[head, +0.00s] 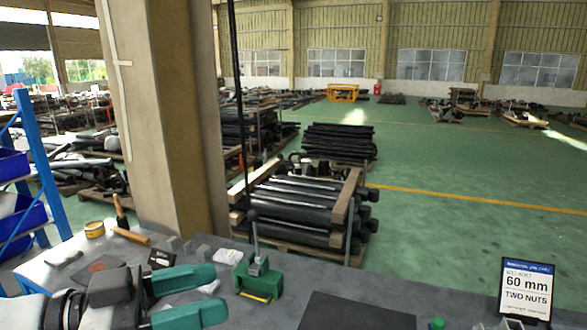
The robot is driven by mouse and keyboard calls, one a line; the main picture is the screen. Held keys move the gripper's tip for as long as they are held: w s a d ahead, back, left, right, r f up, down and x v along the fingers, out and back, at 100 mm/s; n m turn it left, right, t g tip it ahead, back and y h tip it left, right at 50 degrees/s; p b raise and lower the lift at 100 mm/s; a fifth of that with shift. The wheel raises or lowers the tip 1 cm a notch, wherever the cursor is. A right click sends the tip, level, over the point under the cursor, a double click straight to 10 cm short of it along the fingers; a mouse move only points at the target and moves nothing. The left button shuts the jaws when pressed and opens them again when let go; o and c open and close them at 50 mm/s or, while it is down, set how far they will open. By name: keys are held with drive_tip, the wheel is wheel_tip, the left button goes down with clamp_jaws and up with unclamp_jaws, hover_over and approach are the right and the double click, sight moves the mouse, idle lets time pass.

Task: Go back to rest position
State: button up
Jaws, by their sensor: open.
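My gripper (214,293) is at the lower left over the grey workbench (325,283). Its two green fingers point to the right and stand apart. Nothing shows between them, so it looks empty. A green stand (259,279) with an upright grey lever sits on the bench just right of the fingertips, apart from them as far as I can tell. The rest of my arm runs out of the picture at the lower left.
A sign (526,288) reading "60 mm TWO NUTS" stands at the right, near a small green object (438,323). A dark mat (355,312) lies at the front. A hammer (130,236) and tape roll (94,229) lie left, before a pillar (165,110).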

drive_tip(key=w+d+f+n+g+y, duration=0.1)
drive_tip(key=w+d+f+n+y, duration=0.15)
drive_tip(key=d+f, duration=0.65)
drive_tip(key=w+d+f+n+g+y, duration=0.1)
drive_tip(key=w+d+f+n, duration=0.15)
drive_tip(key=d+f, duration=0.6)
drive_tip(key=s+d+f+n+g+y, duration=0.1)
drive_tip(key=s+d+f+n+y, duration=0.15)
drive_tip(key=d+f, duration=0.5)
drive_tip(key=s+d+f+n+y, duration=0.1)
drive_tip(key=s+d+f+y, duration=0.3)
drive_tip(key=d, duration=0.6)
drive_tip(key=s+d+f+n+y, duration=0.35)
drive_tip(key=s+f+y, duration=0.25)
drive_tip(key=s, duration=0.5)
drive_tip(key=s+f+g+b, duration=0.1)
drive_tip(key=s+f+b, duration=0.3)
drive_tip(key=f+b, duration=0.8)
drive_tip(key=s+f+g+b, duration=0.1)
drive_tip(key=s+f+b, duration=0.2)
drive_tip(key=f+b, duration=1)
drive_tip(key=s+f+g+b, duration=0.1)
drive_tip(key=s+f+b, duration=0.3)
drive_tip(key=f+b, duration=0.8)
wheel_tip(320, 180, up, 16)
drive_tip(key=p, duration=2.2)
drive_tip(key=shift+w+p, duration=0.15)
drive_tip(key=shift+p, duration=0.15)
drive_tip(key=shift+r, duration=0.1)
